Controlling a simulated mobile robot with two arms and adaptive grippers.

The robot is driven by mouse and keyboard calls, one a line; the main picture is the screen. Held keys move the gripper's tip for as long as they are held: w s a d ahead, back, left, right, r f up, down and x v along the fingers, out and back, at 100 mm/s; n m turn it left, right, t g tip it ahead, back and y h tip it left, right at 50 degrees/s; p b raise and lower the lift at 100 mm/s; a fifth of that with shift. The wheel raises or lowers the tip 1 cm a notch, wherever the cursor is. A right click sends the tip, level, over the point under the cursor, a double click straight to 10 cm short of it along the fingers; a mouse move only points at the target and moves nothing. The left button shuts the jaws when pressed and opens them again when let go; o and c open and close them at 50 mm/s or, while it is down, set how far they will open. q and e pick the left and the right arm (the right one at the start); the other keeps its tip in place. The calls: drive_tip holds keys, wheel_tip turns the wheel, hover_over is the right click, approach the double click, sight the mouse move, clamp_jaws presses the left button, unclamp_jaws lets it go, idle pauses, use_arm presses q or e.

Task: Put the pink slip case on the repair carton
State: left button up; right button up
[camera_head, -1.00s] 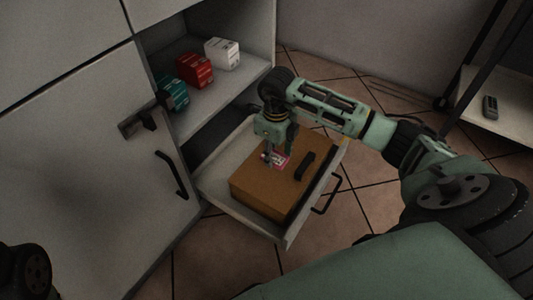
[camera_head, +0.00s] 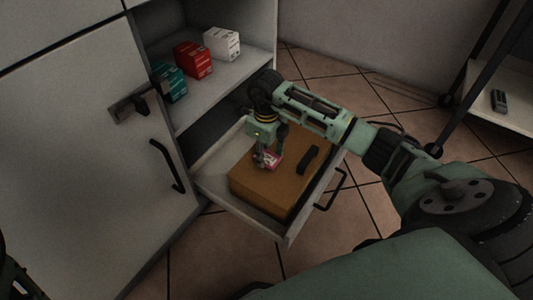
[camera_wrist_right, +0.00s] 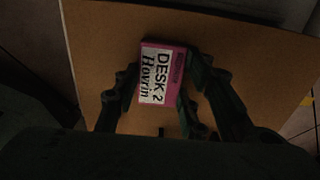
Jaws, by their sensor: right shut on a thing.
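The pink slip case (camera_head: 275,160) is at the top of the brown repair carton (camera_head: 262,186), toward its far left part. My right gripper (camera_head: 266,161) points down and is shut on the case. In the right wrist view the pink case (camera_wrist_right: 160,72), with a white label reading "DESK 2", sits between the two dark fingers, over the brown carton top (camera_wrist_right: 95,40). I cannot tell whether its underside touches the carton. My left gripper is not in view.
The carton stands in a pulled-out drawer (camera_head: 215,190) with a black handle. A black item (camera_head: 308,159) lies on the carton's right part. Teal (camera_head: 172,83), red (camera_head: 193,60) and white (camera_head: 222,43) boxes stand on the shelf above. A grey cabinet door (camera_head: 100,170) is at left.

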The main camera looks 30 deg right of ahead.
drive_tip(key=o, duration=0.9)
drive_tip(key=shift+f, duration=0.1)
